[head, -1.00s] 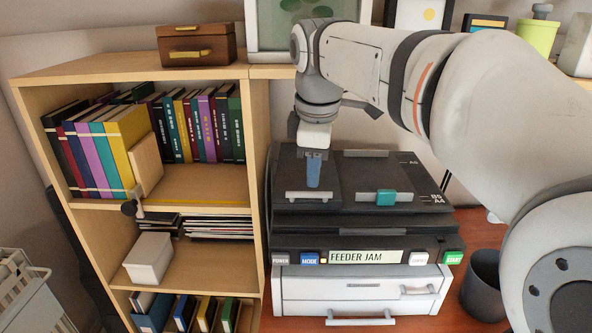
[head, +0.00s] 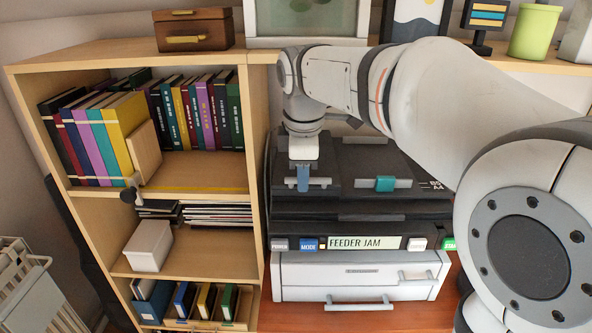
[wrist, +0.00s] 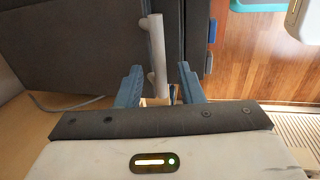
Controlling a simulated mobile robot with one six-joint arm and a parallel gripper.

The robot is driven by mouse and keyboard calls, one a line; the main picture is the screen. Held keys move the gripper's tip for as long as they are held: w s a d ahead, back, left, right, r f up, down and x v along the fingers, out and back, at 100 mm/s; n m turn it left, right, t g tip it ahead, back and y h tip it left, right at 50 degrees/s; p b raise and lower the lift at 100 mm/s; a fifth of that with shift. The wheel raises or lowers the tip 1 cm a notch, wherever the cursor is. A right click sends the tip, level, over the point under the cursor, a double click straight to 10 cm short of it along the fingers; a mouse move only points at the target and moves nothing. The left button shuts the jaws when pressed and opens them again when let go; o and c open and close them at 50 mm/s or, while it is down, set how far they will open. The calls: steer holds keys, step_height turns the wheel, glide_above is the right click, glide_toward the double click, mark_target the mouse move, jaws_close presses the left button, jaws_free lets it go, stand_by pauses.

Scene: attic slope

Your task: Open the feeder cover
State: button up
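A dark office machine (head: 350,222) has a display (head: 366,242) reading "FEEDER JAM". On its top are two dark panels, and both lie flat. The left panel (head: 322,160) has a pale grey bar handle (head: 319,183) at its front edge. The right panel (head: 375,157) has a grey bar with a teal piece (head: 385,184). I cannot tell for certain which panel is the feeder cover. My gripper (head: 303,186) is at the left panel's handle. In the wrist view, its blue fingers (wrist: 160,72) are open, with the handle (wrist: 157,50) between them and gaps on both sides.
A wooden shelf (head: 255,150) with books stands close on the left. White drawers (head: 362,275) are under the machine. Frames and a green pot (head: 535,32) stand on the ledge behind. A white basket (head: 25,290) is at lower left.

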steer(key=shift+c, duration=0.2)
jaws_close()
steer(key=shift+r, duration=0.1)
step_height(320, 180, up, 8)
steer(key=w+g+p, duration=0.2)
steer(key=g+p, duration=0.1)
steer(key=p, duration=0.9)
steer(key=shift+w, duration=0.35)
steer(key=shift+f, duration=0.2)
